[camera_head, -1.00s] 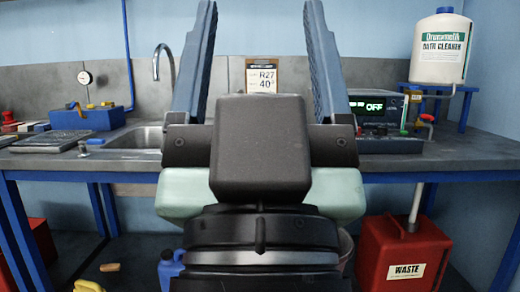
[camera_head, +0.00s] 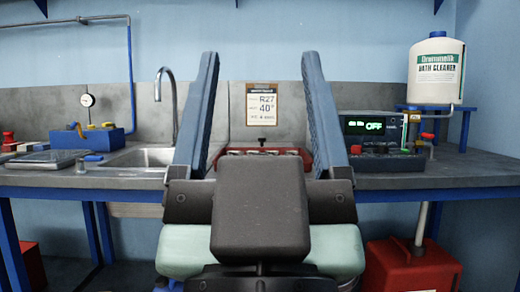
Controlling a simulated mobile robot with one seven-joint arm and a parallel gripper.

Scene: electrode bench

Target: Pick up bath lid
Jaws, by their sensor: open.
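My gripper (camera_head: 259,58) fills the middle of the head view, with two long blue-grey fingers standing wide apart and nothing between them. Beyond it, on the bench, a low red thing (camera_head: 265,152) with pale parts and a small dark knob on top shows between the fingers. It may be the bath with its lid, but my gripper's body hides its lower part. I cannot tell where the lid ends. The fingers appear in front of the red thing, and I see no contact.
A sink with a tall tap (camera_head: 158,88) is left of my gripper, with a blue block (camera_head: 87,137) beyond. A red waste can (camera_head: 412,266) stands below.

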